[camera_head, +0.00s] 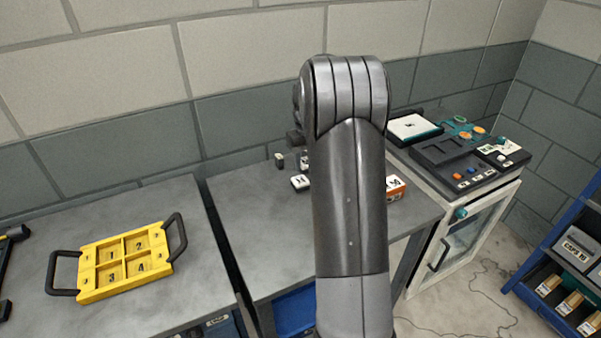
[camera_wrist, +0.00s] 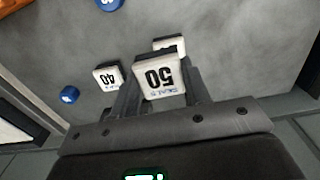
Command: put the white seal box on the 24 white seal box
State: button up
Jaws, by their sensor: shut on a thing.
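My gripper (camera_wrist: 160,88) is shut on a white seal box (camera_wrist: 158,78) in the wrist view. Its label reads 50, upside down in the picture, with a finger on either side. Another white box (camera_wrist: 169,43) with a dark edge shows just beyond it, partly covered, its number unreadable. A third white box (camera_wrist: 107,75), marked 40, stands to the left. I cannot tell which box is marked 24. In the head view my arm hides the gripper and the held box; a white box (camera_head: 300,182) shows left of the arm on the grey table.
Blue round pieces (camera_wrist: 69,94) lie on the table. A yellow tray (camera_head: 123,260) with numbered compartments sits on the left table. An orange box (camera_head: 396,188) stands right of my arm. A cabinet carrying a device (camera_head: 465,165) stands at right. Grey tabletop is bare at the middle left.

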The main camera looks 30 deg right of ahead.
aim_at(300, 181)
jog(key=shift+w+a+f, duration=0.55)
jog(key=shift+w+a, duration=0.05)
jog(key=shift+w, duration=0.1)
jog(key=shift+f, duration=2)
jog(key=shift+f, duration=0.1)
jog(key=o, duration=1)
